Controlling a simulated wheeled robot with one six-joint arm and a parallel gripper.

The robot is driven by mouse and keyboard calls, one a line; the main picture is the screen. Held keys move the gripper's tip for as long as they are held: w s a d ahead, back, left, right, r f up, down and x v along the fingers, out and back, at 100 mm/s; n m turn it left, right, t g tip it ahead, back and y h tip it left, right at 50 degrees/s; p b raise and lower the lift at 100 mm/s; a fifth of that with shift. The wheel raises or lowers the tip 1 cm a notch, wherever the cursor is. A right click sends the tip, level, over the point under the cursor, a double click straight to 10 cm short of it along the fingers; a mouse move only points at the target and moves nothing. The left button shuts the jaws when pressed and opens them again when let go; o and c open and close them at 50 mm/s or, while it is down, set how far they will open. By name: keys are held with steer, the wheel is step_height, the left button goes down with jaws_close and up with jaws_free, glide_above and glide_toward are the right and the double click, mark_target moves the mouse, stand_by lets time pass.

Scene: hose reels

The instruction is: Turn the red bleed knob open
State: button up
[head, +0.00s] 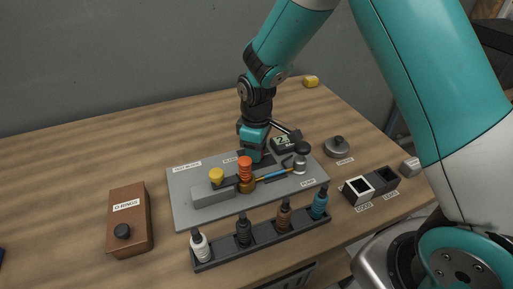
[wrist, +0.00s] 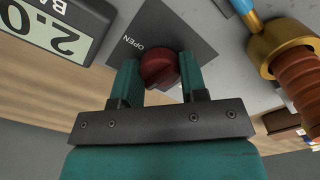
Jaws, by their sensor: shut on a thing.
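The red bleed knob (wrist: 160,68) shows in the wrist view between the two teal fingers of my gripper (wrist: 160,80). The fingers are shut on it, one on each side. The knob sits on a dark square plate (wrist: 185,35) with the word OPEN printed to the left of the knob. In the head view my gripper (head: 254,152) points down at the back of the grey panel (head: 185,203) and hides the knob.
A digital gauge (head: 283,143) stands just right of my gripper, with a black-handled pump beside it. An orange-red ribbed fitting (head: 245,170) and a yellow cap (head: 216,175) are in front. A rack of bottles (head: 262,240) lies nearer. The left back table is clear.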

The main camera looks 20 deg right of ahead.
steer(key=m, duration=0.4)
steer(key=shift+p, duration=0.3)
steer(key=m, duration=0.4)
steer(key=shift+m, duration=0.4)
steer(key=m+p, duration=0.1)
steer(key=m, duration=0.3)
steer(key=shift+a+m, duration=0.1)
steer(key=shift+m, duration=2)
steer(key=o, duration=0.9)
step_height(320, 180, up, 18)
steer(key=shift+f+b, duration=0.25)
steer(key=shift+b, duration=0.4)
